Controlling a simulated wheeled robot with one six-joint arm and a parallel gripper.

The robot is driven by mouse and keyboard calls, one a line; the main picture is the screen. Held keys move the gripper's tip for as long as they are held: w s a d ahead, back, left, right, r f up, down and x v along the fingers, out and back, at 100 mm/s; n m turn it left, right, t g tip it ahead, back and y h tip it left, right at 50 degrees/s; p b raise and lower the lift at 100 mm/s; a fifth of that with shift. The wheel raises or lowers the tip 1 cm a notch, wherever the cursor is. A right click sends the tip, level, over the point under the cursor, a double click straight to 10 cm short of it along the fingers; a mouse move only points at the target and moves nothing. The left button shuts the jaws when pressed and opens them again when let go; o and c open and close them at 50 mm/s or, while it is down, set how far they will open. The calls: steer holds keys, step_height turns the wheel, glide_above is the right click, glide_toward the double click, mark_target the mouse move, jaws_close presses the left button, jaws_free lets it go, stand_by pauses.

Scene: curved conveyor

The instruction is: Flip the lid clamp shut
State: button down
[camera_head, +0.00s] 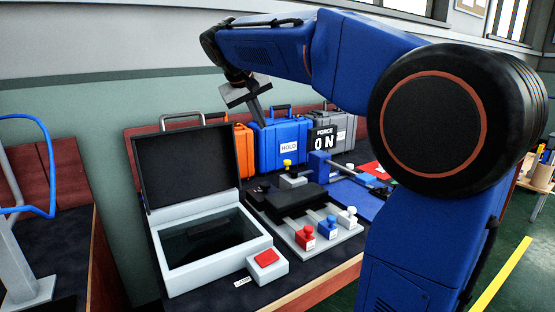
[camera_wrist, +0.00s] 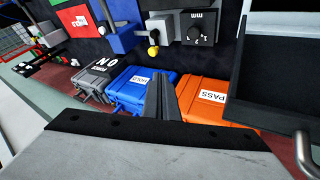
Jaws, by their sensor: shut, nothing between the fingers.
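A grey test box (camera_head: 210,279) stands on the bench at the front left, its black lid (camera_head: 192,165) swung up and open. I cannot make out a clamp on the lid for certain. A small yellow knob (camera_head: 288,162) on a grey block stands behind the black fixture; a yellow ball also shows in the wrist view (camera_wrist: 153,51). My gripper (camera_head: 265,120) is shut and empty, pointing down above the cases at the back, right of the raised lid. In the wrist view its fingers (camera_wrist: 160,82) are together in front of the blue and orange cases.
An orange case (camera_wrist: 212,96), a blue HOLD case (camera_head: 278,145) and a grey case (camera_head: 345,135) line the back. A FORCE display (camera_head: 324,140), a black fixture (camera_head: 290,198), red, blue and white knobs (camera_head: 327,226) and a red button (camera_head: 267,257) crowd the bench.

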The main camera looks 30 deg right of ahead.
steer(key=x, duration=2)
steer(key=shift+w+d+m+g, duration=0.2)
steer(key=shift+m+g, duration=0.2)
steer(key=shift+m, duration=0.3)
steer(key=d+m+g, duration=0.6)
steer(key=d+m, duration=0.1)
steer(key=m, duration=0.4)
steer(key=shift+s+d, duration=0.2)
steer(key=shift+d, duration=0.25)
stand_by(0.6)
stand_by(0.3)
